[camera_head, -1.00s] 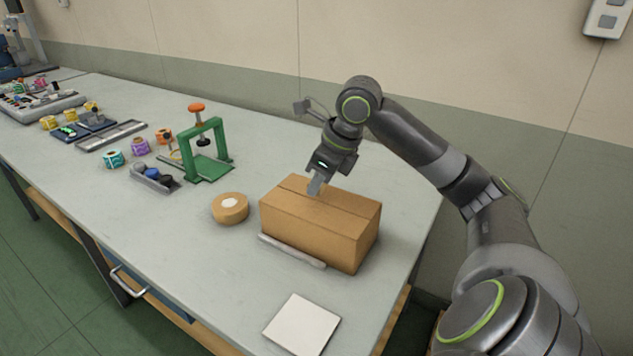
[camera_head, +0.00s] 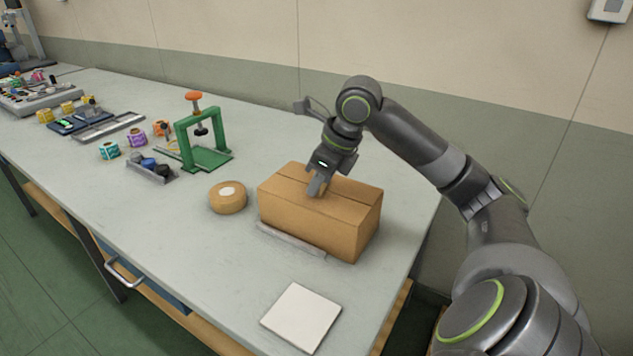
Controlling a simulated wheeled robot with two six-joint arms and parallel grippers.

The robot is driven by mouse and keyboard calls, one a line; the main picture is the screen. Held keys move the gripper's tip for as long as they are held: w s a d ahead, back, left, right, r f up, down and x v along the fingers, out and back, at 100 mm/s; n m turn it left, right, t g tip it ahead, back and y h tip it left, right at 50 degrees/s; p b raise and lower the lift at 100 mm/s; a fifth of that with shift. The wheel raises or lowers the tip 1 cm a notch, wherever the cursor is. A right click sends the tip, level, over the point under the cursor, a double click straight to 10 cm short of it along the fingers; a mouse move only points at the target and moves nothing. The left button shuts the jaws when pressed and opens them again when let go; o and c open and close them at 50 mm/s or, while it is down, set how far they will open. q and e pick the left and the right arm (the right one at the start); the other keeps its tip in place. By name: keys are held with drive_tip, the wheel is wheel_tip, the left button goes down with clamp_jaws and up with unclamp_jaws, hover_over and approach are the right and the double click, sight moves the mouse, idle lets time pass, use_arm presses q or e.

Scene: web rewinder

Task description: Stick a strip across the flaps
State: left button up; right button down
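A brown cardboard box (camera_head: 313,228) stands on the grey table, its top flaps closed with a seam running along the top. My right gripper (camera_head: 316,192) points down at the box top near the middle of the seam, its fingers close together and touching or just above the flaps. I cannot make out a strip in it. A roll of tan tape (camera_head: 228,198) with a pale centre lies flat left of the box. A thin grey bar (camera_head: 290,240) lies along the box's front side. My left gripper is not in view.
A white square plate (camera_head: 301,317) lies near the table's front edge. A green press frame (camera_head: 204,143) with an orange knob stands behind the tape roll. Small coloured rolls (camera_head: 137,137) and a tray of dark and blue pieces (camera_head: 151,168) lie farther left. The table between roll and plate is clear.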

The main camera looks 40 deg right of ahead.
idle(0.3)
drive_tip(key=shift+f+b, duration=0.3)
drive_tip(key=shift+b, duration=0.05)
idle(0.6)
drive_tip(key=shift+c, duration=1)
unclamp_jaws()
